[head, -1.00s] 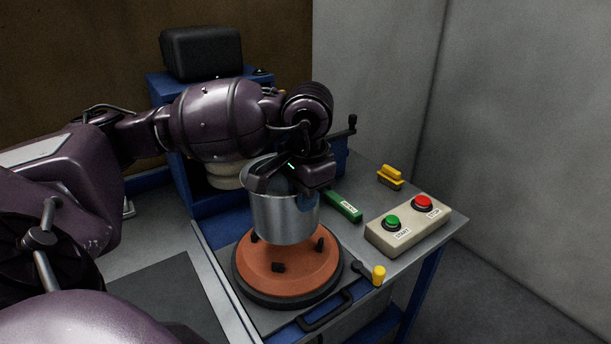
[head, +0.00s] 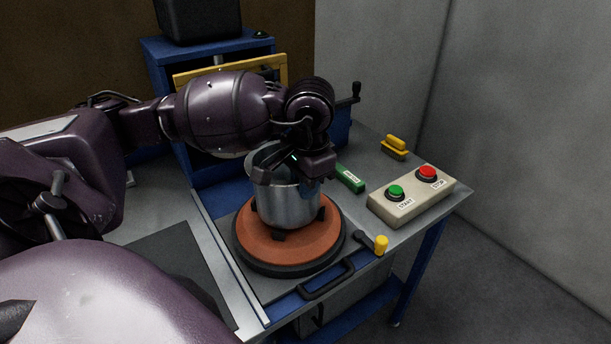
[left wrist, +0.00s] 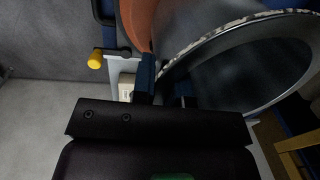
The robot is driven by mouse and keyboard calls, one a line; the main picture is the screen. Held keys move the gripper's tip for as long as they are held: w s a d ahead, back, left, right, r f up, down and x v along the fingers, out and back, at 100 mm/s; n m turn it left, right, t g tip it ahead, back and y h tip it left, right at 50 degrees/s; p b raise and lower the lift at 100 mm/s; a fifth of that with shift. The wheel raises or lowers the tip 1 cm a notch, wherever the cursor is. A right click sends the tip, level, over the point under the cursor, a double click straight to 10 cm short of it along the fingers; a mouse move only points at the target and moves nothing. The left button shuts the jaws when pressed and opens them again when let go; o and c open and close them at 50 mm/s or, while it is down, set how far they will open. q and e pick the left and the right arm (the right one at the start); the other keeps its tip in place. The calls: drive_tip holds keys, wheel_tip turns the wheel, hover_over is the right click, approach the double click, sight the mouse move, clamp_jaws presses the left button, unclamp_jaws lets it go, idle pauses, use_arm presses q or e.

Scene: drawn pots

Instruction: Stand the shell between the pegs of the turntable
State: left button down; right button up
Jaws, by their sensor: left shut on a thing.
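The shell is a shiny metal pot (head: 288,205), upright and open at the top, at the turntable in the head view. Its rim and dark inside fill the right of the left wrist view (left wrist: 255,70). The turntable (head: 265,248) has an orange-brown disc on a dark base, with black pegs showing around the shell's foot. The shell's bottom is low among the pegs; I cannot tell whether it touches the disc. My left gripper (head: 287,163) is shut on the shell's rim from above. My right gripper is not in view.
A control box (head: 412,202) with green and red buttons stands right of the turntable. A green labelled piece (head: 349,178), a yellow item (head: 395,147) and a yellow-knobbed lever (head: 380,245) are nearby. A black handle (head: 327,280) is at the front edge.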

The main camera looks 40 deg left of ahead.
use_arm(q)
drive_tip(key=shift+f, duration=0.4)
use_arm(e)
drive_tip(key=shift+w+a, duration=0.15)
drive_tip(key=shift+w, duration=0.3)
use_arm(q)
drive_tip(key=shift+f+b, duration=0.15)
drive_tip(key=shift+b, duration=0.15)
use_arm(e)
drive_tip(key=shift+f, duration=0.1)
use_arm(q)
drive_tip(key=shift+f+b, duration=0.3)
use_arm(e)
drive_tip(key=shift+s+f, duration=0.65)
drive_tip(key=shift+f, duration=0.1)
use_arm(q)
drive_tip(key=shift+f, duration=0.15)
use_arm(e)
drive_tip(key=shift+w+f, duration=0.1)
use_arm(q)
drive_tip(key=shift+f+b, duration=0.2)
drive_tip(key=shift+b, duration=0.2)
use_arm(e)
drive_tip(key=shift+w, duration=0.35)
